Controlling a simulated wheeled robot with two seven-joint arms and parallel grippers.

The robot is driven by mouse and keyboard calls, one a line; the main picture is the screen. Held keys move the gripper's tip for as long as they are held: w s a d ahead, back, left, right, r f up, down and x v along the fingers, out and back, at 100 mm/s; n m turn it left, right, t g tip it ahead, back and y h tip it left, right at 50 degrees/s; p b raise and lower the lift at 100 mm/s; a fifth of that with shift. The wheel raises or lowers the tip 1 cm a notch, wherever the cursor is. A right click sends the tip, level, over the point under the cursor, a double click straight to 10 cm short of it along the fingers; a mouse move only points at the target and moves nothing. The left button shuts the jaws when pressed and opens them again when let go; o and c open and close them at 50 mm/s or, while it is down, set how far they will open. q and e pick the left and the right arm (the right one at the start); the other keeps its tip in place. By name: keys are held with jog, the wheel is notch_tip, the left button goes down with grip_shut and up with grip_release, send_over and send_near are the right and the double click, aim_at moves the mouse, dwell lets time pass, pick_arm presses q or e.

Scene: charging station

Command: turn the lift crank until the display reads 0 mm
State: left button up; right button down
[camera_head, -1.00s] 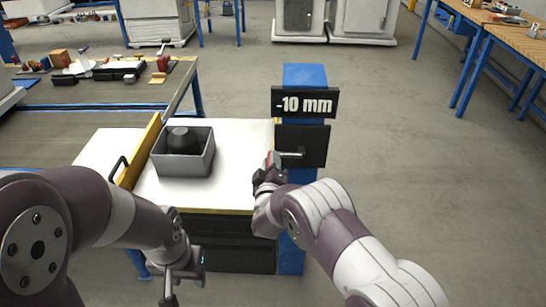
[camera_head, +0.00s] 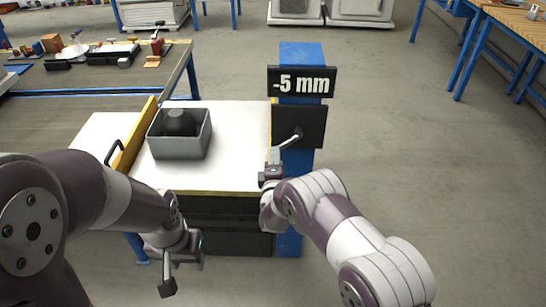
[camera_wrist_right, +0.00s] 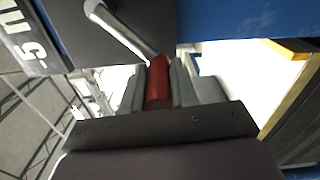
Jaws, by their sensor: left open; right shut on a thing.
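The display (camera_head: 301,82) on the blue post reads -5 mm; part of it also shows in the right wrist view (camera_wrist_right: 30,35). Below it a silver crank arm (camera_head: 287,142) comes out of a black plate (camera_head: 313,128) and slants down to the left. My right gripper (camera_head: 272,165) is shut on the crank's red handle, which shows between the two fingers (camera_wrist_right: 158,85) in the right wrist view. The handle (camera_wrist_right: 158,80) is mostly hidden in the head view. My left gripper (camera_head: 172,275) is open and empty, low in front of the lift table, away from the crank.
The white lift table top (camera_head: 225,170) carries a grey bin (camera_head: 180,150) with a dark round object (camera_head: 180,122) in it. A yellow rail (camera_head: 135,138) runs along its left side. A blue post (camera_head: 301,55) stands right of it. Floor to the right is clear.

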jog(key=shift+d+f, duration=0.35)
jog(key=shift+f, duration=0.05)
jog(key=c, duration=0.9)
grip_release()
jog(key=shift+r, duration=0.1)
